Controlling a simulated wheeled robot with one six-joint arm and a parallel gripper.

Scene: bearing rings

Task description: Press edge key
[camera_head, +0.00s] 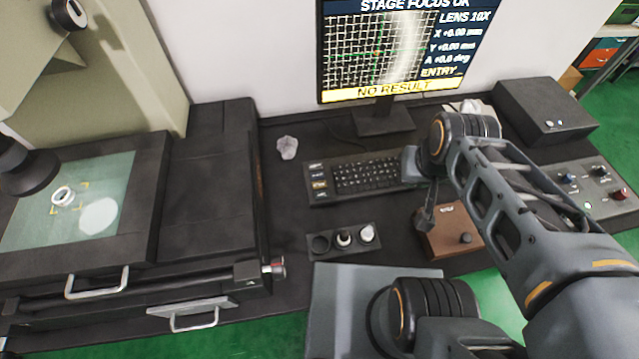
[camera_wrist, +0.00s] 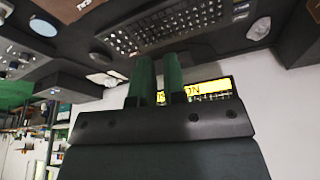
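The keyboard (camera_head: 372,177) lies on the dark bench below the monitor (camera_head: 372,92). A column of labelled keys sits at its left end, one with a yellowish label (camera_head: 319,184); the lettering is too small to read. The monitor reads "STAGE FOCUS OK", "ENTRY_" and "NO RESULT". The keyboard (camera_wrist: 150,30) shows upside down beyond the fingertips there.
A tray (camera_head: 333,256) with small round parts lies in front. A stage (camera_head: 150,195) with a ring (camera_head: 63,196) on its glass is at left. A control box (camera_head: 603,190) is at right.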

